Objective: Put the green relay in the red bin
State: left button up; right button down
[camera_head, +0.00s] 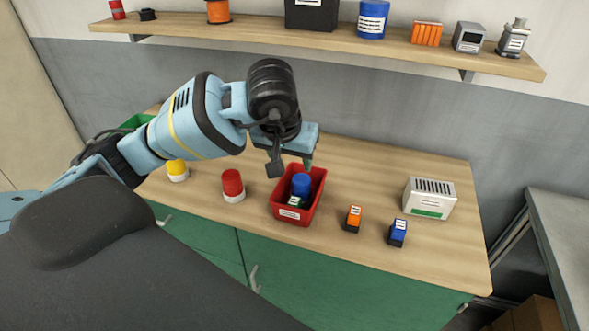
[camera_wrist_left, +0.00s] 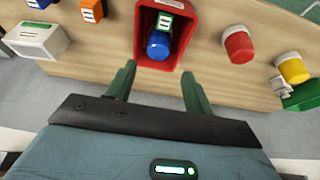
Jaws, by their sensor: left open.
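The red bin (camera_head: 305,219) stands on the wooden worktop, and it also shows at the top of the left wrist view (camera_wrist_left: 188,38). The small green relay (camera_head: 294,201) with a white label is inside the bin, beside a blue round cap (camera_head: 301,184). In the left wrist view the relay (camera_wrist_left: 165,22) sits just above the blue cap (camera_wrist_left: 158,46). My left gripper (camera_head: 290,167) is open and empty, over the back of the bin. Its fingers (camera_wrist_left: 159,75) are apart with nothing between them. My right gripper is not in view.
A red button (camera_head: 232,185) and a yellow button (camera_head: 177,170) stand left of the bin. An orange relay (camera_head: 353,218), a blue relay (camera_head: 397,232) and a white box (camera_head: 430,199) stand to the right. A shelf (camera_head: 270,32) with several items runs above.

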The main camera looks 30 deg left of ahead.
pick_arm(q)
jog(key=v, duration=0.5)
jog(key=s+d+f+n+g+h, duration=0.25)
jog(key=d+f+h, duration=0.2)
jog(key=d, duration=0.35)
jog(key=s+d+f+n+g+h, duration=0.25)
jog(key=s+d+f+h, duration=0.2)
jog(key=d, duration=0.45)
jog(key=s+d+r+n+h, duration=0.2)
jog(key=d+r+n+h, duration=0.2)
jog(key=d+n+h, duration=0.55)
jog(key=w+a+f+m+t+y, duration=0.3)
jog(key=a+f+m+t, duration=0.5)
jog(key=m, duration=0.9)
jog(key=w+a+f+m+t+y, duration=0.1)
jog(key=a+f+m+t+y, duration=0.65)
jog(key=m, duration=0.95)
jog(key=s+a+f+n+g+y, duration=0.1)
jog(key=s+f+n+g+y, duration=0.1)
jog(key=s+f+n, duration=0.5)
jog(key=s+a+f+n+g+y, duration=0.2)
jog(key=s+f+n, duration=0.6)
jog(key=f, duration=0.6)
jog(key=shift+s+a+f+g+y, duration=0.25)
jog(key=shift+s+g+y, duration=0.25)
jog(key=shift+s+g, duration=0.35)
